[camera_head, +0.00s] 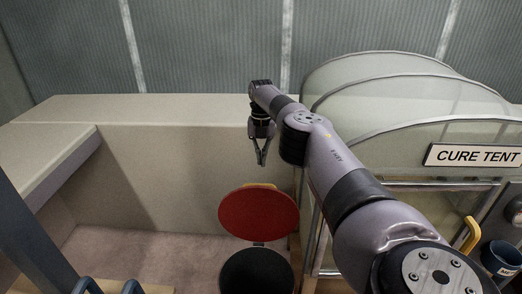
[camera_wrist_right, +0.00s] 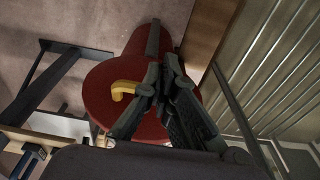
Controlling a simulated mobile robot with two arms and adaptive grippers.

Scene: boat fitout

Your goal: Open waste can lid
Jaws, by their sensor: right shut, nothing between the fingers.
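The waste can's round red lid (camera_head: 258,214) is raised and tilted up behind the can's dark round opening (camera_head: 256,273). Part of its yellow handle (camera_head: 262,186) shows over the lid's upper edge. In the right wrist view the red lid (camera_wrist_right: 100,92) and its yellow handle (camera_wrist_right: 124,89) lie beyond the fingers. My right gripper (camera_head: 262,162) points down above the lid, apart from the handle, with its fingers shut and empty. It also shows in the right wrist view (camera_wrist_right: 163,75). My left gripper is not in view.
A cure tent (camera_head: 400,95) with a clear curved cover and a yellow handle (camera_head: 472,236) stands at the right. A blue mug (camera_head: 502,258) is beside it. A pale wall (camera_head: 180,170) stands behind the can.

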